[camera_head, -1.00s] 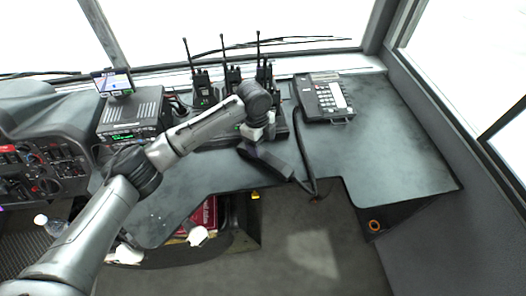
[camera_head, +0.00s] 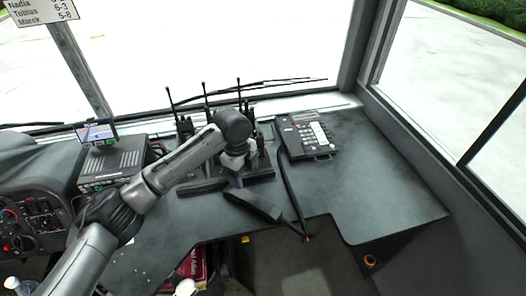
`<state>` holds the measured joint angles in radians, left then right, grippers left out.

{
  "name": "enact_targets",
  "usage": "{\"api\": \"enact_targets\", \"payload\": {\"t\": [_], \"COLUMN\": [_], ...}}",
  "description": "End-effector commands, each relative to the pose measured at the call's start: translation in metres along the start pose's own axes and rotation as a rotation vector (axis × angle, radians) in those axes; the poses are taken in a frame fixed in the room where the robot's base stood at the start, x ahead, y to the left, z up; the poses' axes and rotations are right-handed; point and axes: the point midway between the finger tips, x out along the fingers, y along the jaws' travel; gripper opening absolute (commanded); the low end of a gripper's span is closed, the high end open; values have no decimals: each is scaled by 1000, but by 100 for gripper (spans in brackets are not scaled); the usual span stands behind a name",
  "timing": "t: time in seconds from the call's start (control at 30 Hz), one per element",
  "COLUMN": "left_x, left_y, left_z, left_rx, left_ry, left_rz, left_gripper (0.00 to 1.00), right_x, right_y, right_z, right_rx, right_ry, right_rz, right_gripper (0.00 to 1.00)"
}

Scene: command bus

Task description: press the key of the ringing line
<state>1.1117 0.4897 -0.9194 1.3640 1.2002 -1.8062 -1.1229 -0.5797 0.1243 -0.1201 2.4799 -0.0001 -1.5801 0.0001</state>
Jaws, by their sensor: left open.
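The desk phone (camera_head: 308,137) is black, with pale keys (camera_head: 317,132) on its face, and sits on the grey desk near the windscreen, right of centre. The keys are too small to tell which line is ringing. My left gripper (camera_head: 238,178) points down in front of the radios, left of the phone and apart from it. It is open; its fingertips are small and partly hard to make out. A dark long piece (camera_head: 252,206), which looks like a handset, lies on the desk just below the gripper. A dark cord (camera_head: 290,190) runs down from the phone's left side. My right gripper is out of view.
Several handheld radios (camera_head: 186,127) with upright antennas stand behind my left arm, partly hidden. A radio unit (camera_head: 112,166) with a small screen (camera_head: 96,132) is at left. A name sign (camera_head: 42,10) hangs at top left. The desk right of the phone (camera_head: 370,185) is clear.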

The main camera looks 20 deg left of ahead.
Motion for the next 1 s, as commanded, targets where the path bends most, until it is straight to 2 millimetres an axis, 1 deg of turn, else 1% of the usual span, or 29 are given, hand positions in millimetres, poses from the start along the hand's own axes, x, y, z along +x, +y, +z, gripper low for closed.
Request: {"api": "enact_targets", "payload": {"t": [0.87, 0.9, 1.0], "left_x": [0, 0, 0], "left_y": [0, 0, 0], "left_z": [0, 0, 0], "left_rx": [0, 0, 0], "left_ry": [0, 0, 0], "left_rz": [0, 0, 0], "left_gripper": [70, 69, 60], "right_x": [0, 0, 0], "right_y": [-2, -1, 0], "right_z": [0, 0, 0], "right_rx": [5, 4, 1], "right_ry": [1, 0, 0], "right_rz": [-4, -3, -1], "right_gripper": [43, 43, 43]}}
